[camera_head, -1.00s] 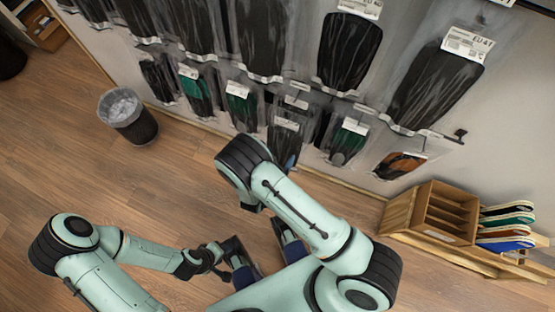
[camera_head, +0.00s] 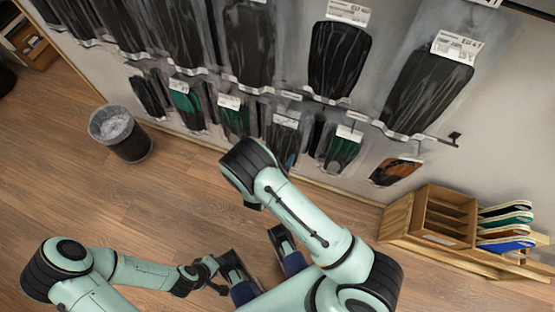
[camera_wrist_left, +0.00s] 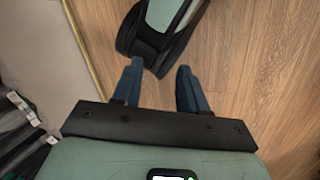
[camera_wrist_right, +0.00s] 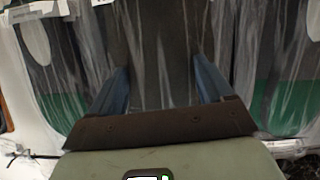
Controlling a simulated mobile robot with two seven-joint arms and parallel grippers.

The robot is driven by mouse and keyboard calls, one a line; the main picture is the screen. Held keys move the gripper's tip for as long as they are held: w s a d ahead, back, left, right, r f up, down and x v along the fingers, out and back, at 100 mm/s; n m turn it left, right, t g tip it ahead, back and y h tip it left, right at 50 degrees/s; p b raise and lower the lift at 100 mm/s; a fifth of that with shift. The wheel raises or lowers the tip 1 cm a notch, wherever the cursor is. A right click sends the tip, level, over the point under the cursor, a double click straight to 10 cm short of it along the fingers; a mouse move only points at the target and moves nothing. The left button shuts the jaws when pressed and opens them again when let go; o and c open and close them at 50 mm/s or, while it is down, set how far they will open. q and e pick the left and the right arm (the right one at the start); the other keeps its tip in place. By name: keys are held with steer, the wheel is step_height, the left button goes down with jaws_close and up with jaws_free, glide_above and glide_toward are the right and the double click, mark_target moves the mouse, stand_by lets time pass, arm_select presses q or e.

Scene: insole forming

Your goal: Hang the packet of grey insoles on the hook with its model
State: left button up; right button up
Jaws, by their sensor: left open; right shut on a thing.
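A clear packet of dark grey insoles (camera_head: 281,140) with a white label is at the lower row of wall hooks, between two green-insole packets. Its face fills the middle of the right wrist view (camera_wrist_right: 160,40). My right gripper (camera_wrist_right: 160,70) is shut on this packet, its blue fingers at either side of the dark face. In the head view my right arm mostly hides that gripper. Another white label shows just above the packet; I cannot tell whether the packet touches its hook. My left gripper (camera_wrist_left: 155,75) is open and empty, over the floor near my right arm.
Green packets (camera_head: 235,118) (camera_head: 343,152) hang close on both sides, with large black packets (camera_head: 338,60) above. An orange packet (camera_head: 396,170) hangs further right. A wooden rack (camera_head: 445,215) with coloured insoles stands at right, a waste bin (camera_head: 122,138) at left.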

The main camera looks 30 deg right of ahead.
steer(key=shift+w+d, duration=0.35)
arm_select(q)
steer(key=shift+w+a+f+t+b, duration=0.35)
steer(key=shift+w+f+b, duration=0.15)
steer(key=shift+w, duration=0.25)
arm_select(e)
steer(key=shift+w+d+f, duration=0.4)
steer(key=shift+d+f, duration=0.1)
arm_select(q)
steer(key=shift+f, duration=0.15)
arm_select(e)
steer(key=shift+f, duration=0.15)
steer(key=o, duration=1)
arm_select(q)
steer(key=shift+g, duration=0.65)
steer(key=s+r, duration=0.1)
steer(key=s+d+r+p, duration=0.1)
steer(key=s+r+p, duration=0.1)
steer(key=shift+s+d, duration=0.3)
steer(key=shift+d, duration=0.05)
arm_select(e)
steer(key=v, duration=1.3)
steer(key=shift+a, duration=0.15)
steer(key=shift+s, duration=0.1)
